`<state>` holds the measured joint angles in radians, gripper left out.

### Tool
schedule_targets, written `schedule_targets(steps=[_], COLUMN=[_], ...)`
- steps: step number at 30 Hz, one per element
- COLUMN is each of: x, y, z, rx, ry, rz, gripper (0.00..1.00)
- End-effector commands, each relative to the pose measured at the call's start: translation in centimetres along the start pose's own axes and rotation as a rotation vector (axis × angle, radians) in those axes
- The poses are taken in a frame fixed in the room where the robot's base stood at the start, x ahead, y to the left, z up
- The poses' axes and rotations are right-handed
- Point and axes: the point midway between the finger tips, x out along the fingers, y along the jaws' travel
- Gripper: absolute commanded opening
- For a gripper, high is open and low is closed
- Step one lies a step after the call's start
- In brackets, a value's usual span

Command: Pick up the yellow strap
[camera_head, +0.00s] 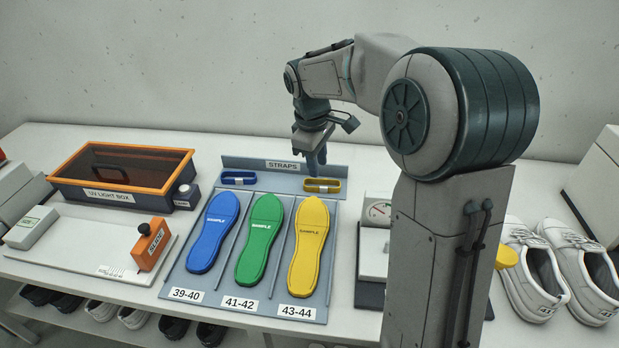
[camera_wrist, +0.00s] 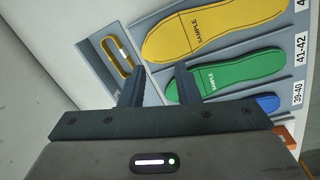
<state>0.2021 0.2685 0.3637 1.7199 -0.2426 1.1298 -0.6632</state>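The yellow strap (camera_head: 333,186), a small loop with a pale label, lies in the right part of the straps tray (camera_head: 258,180). In the wrist view the yellow strap (camera_wrist: 125,66) is just beyond the left fingertip, which covers or nearly touches its near end. My gripper (camera_head: 318,156) hangs above the back of the board, near the strap. In the wrist view my gripper (camera_wrist: 158,70) has its fingers well apart, with nothing between them but the board. A blue strap (camera_head: 225,180) lies in the tray's left part.
Blue (camera_head: 213,232), green (camera_head: 260,240) and yellow (camera_head: 308,246) sample insoles lie in front of the tray. A UV light box (camera_head: 110,195) stands at the left. A gauge device (camera_head: 377,212) and white shoes (camera_head: 535,270) are at the right. A wall is behind.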

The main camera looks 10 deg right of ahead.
Motion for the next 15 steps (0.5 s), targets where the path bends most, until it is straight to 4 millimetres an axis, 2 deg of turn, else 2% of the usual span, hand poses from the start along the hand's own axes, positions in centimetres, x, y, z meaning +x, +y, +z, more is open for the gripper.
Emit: schedule_targets(steps=[6,15], x=[1.5,3.8], y=[4.5,8.8], z=[-3.6,-6.1], rx=[-0.190,-0.361], ry=[0.016,0.061], rz=[-0.052,-0.103], gripper=[0.29,0.29])
